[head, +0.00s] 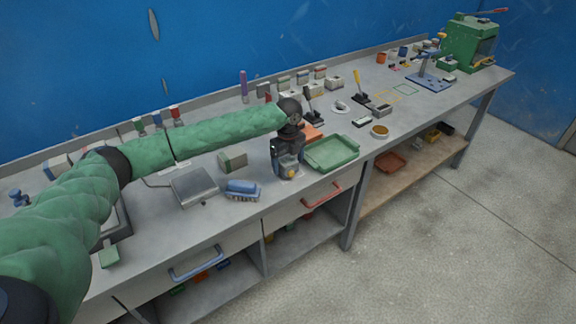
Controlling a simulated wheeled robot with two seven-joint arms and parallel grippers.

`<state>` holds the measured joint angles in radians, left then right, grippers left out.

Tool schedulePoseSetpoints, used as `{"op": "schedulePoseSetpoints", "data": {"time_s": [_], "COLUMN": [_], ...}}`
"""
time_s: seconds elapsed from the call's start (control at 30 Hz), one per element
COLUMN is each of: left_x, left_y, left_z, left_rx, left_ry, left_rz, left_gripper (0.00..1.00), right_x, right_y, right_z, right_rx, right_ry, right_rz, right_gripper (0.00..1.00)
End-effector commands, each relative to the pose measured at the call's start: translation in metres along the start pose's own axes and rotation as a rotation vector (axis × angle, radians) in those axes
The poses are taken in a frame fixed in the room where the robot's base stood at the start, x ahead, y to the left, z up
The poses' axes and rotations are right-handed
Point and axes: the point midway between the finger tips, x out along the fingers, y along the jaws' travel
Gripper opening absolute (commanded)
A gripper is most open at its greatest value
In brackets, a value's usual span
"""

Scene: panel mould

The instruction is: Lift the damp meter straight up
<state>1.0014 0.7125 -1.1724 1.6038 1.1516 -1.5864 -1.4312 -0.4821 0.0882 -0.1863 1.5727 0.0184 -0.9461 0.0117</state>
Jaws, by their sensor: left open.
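My left arm (200,142), in a green sleeve, reaches in from the left across the bench. My left gripper (287,168) points down near the bench's front edge, just left of a green tray. Its jaws are open. A small grey and yellow thing (289,164), which looks like the damp meter, shows at the fingertips. The gripper covers part of it, and I cannot tell whether the fingers touch it. My right gripper is not in view.
The green tray (332,153) stands close right of the gripper. A blue brush (242,188), a flat grey scale (195,187) and a grey-green block (233,161) lie to its left. An orange thing (313,132) is behind. A green press (468,42) stands at the far right end.

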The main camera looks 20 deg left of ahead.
Motion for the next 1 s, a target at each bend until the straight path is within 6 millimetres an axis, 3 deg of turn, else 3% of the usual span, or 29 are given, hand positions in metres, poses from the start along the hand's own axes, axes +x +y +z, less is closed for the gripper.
{"op": "schedulePoseSetpoints", "data": {"time_s": [0.37,0.67,1.0], "left_x": [0.0068,0.0066,0.0026], "left_y": [0.0002,0.0001,-0.0005], "left_z": [0.0,0.0001,0.0004], "left_rx": [0.001,0.001,0.0], "left_ry": [-0.001,-0.001,-0.001], "left_rz": [0.0,0.0,-0.002], "left_gripper": [0.8,0.22,0.22], "right_x": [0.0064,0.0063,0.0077], "right_y": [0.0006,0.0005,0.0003], "right_z": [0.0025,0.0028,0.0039], "right_rx": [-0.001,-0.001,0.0], "right_ry": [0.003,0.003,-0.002], "right_rz": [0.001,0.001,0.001], "right_gripper": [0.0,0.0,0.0]}}
